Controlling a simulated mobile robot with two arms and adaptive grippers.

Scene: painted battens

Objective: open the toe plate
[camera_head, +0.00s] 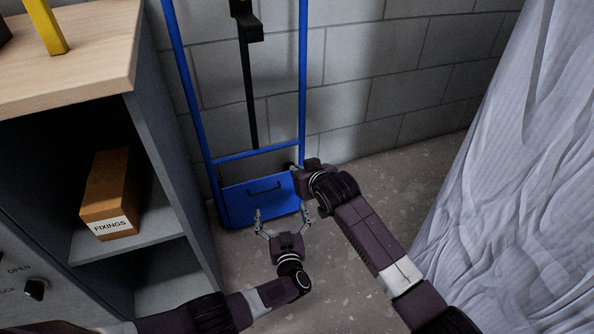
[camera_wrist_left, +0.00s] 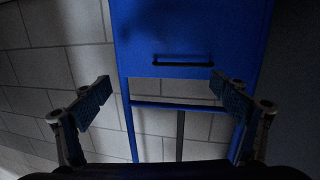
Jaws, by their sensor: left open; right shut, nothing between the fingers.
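The toe plate (camera_head: 245,206) is a blue panel at the foot of a blue hand truck (camera_head: 183,57) and appears folded up against its frame. A dark bar handle (camera_head: 264,187) is on its face. In the left wrist view the toe plate (camera_wrist_left: 185,30) fills the top middle, and its handle (camera_wrist_left: 183,64) lies between and beyond the fingers. My left gripper (camera_head: 280,211) is open and empty in front of the plate's lower right part; its fingers also show in the wrist view (camera_wrist_left: 164,90). My right gripper (camera_head: 296,169) is by the truck's right upright, its fingers mostly hidden.
A grey cabinet (camera_head: 178,170) with a wooden top stands close on the left, with a FIXINGS box (camera_head: 108,190) on its shelf. A block wall (camera_head: 390,65) is behind the truck. A pale draped sheet (camera_head: 520,190) hangs at right. Some concrete floor (camera_head: 350,295) is clear.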

